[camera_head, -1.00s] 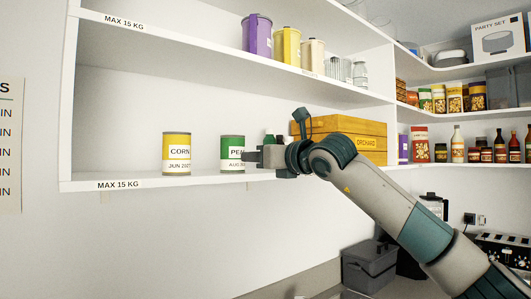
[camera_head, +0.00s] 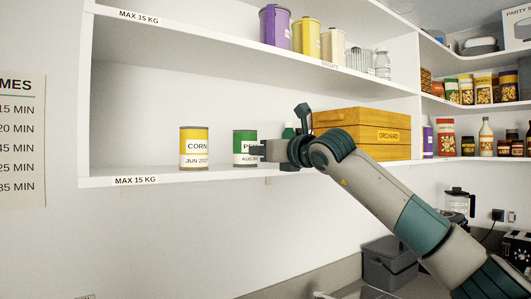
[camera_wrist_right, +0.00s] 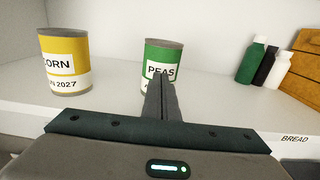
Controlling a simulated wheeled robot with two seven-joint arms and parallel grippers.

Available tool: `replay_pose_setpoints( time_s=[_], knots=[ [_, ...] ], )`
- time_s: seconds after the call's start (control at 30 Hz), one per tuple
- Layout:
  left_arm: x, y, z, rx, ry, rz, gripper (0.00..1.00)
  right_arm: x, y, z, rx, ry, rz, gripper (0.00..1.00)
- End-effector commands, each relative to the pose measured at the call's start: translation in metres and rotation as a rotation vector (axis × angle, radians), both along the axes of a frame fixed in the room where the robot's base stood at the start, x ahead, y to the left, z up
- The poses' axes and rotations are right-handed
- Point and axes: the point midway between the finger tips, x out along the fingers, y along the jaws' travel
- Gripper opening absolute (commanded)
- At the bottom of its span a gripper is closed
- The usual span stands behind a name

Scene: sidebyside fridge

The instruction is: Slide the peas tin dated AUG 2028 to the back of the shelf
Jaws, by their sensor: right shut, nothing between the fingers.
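In the wrist view the closed fingers (camera_wrist_right: 162,92) overlap the tin's lower part. The yellow corn tin (camera_head: 194,148), dated JUN 2027, stands to its left. My left gripper is not in view.
A wooden ORCHARD crate (camera_head: 365,133) stands to the right on the same shelf. Small bottles (camera_wrist_right: 260,64) stand between it and the tin. Shelf behind the tins looks clear to the back wall. The upper shelf (camera_head: 180,33) holds canisters and jars.

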Motion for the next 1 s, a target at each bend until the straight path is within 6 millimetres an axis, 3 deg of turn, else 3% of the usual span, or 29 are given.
replay_pose_setpoints(
  time_s=[0.33, 0.77, 1.0],
  knots=[
    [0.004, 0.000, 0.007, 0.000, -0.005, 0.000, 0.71, 0.035, 0.026, 0.000, 0.000, 0.001, 0.000, 0.00],
    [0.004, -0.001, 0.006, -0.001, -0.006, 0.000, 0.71, 0.036, 0.026, -0.001, -0.001, -0.001, 0.000, 0.00],
    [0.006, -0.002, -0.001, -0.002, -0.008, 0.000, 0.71, 0.035, 0.015, -0.002, 0.001, -0.001, 0.000, 0.00]
  ],
)
